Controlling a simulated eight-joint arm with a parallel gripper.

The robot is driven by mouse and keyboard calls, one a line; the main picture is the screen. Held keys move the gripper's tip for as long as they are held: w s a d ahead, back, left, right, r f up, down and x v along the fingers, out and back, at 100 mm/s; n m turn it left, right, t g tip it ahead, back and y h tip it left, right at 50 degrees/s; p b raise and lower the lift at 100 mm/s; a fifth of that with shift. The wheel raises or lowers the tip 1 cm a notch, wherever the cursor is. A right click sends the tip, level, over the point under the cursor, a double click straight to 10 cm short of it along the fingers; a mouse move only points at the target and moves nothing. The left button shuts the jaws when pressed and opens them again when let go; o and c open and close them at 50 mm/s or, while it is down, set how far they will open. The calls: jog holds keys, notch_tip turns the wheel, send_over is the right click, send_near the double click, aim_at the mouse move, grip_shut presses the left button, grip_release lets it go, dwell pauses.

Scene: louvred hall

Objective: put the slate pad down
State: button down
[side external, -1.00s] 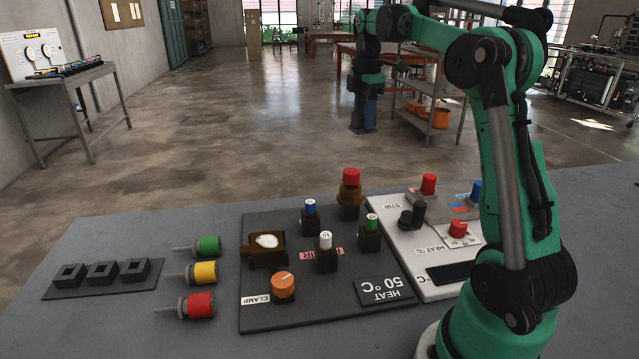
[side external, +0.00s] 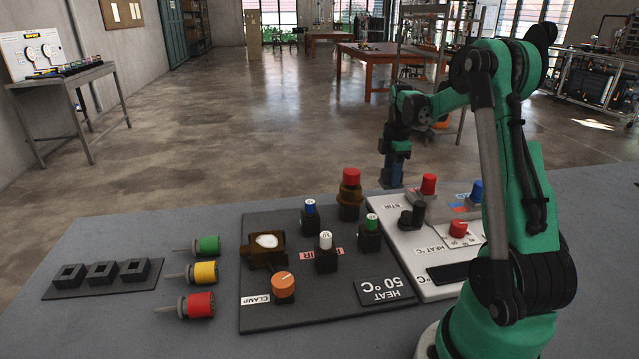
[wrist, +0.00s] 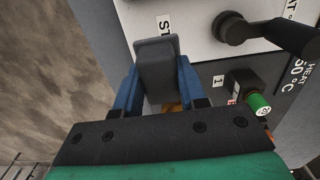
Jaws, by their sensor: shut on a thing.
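My gripper (side external: 394,175) is at the back of the white panel (side external: 400,262), left of the red-topped knob (side external: 428,184), with its fingers pointing down. In the wrist view my gripper (wrist: 158,88) has its two blue fingers on either side of the slate pad (wrist: 157,58), a dark grey block. The pad lies between the fingers and sticks out past their tips. The white panel with its "ST" label (wrist: 164,24) shows beyond it. In the side external view I cannot make out the pad, nor tell whether it touches anything below.
A black lever (side external: 411,215) and red heat knob (side external: 458,229) stand on the white panel. On the dark board (side external: 345,310), a green-capped post (side external: 371,222) and brown red-capped bottle (side external: 350,195) stand nearby. The bench (side external: 100,325) is clear at the front left.

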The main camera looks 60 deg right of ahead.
aim_at(388, 205)
jog(key=shift+f, duration=2.45)
jog(key=shift+f, duration=0.1)
jog(key=shift+c, duration=2.4)
grip_release()
